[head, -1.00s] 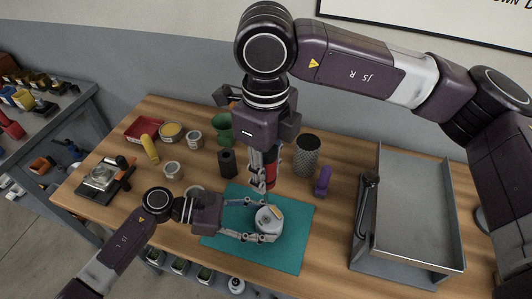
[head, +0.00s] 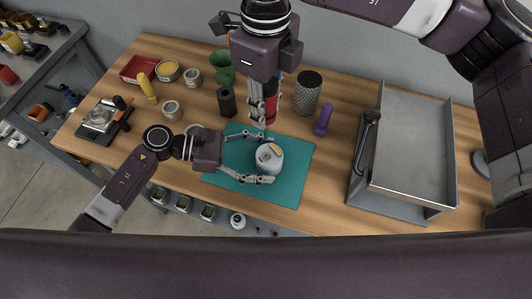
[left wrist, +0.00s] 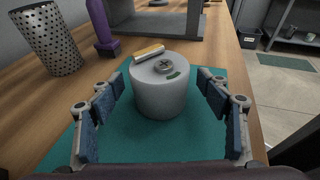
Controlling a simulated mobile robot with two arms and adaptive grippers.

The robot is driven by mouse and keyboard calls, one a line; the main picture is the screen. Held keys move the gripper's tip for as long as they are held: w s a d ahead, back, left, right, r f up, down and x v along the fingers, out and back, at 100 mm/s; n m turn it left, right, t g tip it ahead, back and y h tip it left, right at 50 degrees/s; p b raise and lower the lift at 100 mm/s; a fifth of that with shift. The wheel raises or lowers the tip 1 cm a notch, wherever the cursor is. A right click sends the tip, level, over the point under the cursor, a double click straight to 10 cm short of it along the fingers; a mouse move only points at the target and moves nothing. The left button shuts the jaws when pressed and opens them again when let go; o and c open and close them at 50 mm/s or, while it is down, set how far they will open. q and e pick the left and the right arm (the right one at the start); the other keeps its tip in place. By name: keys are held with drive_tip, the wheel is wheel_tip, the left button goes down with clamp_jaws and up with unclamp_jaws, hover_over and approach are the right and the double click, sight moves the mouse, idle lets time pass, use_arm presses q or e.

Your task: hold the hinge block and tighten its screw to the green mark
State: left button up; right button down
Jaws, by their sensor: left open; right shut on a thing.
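The hinge block (head: 269,161) is a grey round block on a teal mat (head: 288,190). In the left wrist view the block (left wrist: 160,97) stands upright, with a cross-head screw (left wrist: 164,67), a green mark (left wrist: 174,76) and a yellowish strip (left wrist: 148,53) on top. My left gripper (head: 256,157) is open, its fingers on either side of the block; in the left wrist view both fingers stand apart from it. My right gripper (head: 264,103) is shut on a red-handled tool (head: 273,92), pointing down above and behind the block. The tool's tip is hard to make out.
A perforated cup (head: 308,94), a purple object (head: 323,119) and a black holder (head: 227,102) stand behind the mat. A grey metal tray (head: 411,199) fills the right side. Cups, a red tray (head: 143,68) and a scale (head: 98,119) are at left.

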use_arm(q)
drive_tip(key=v, duration=1.2)
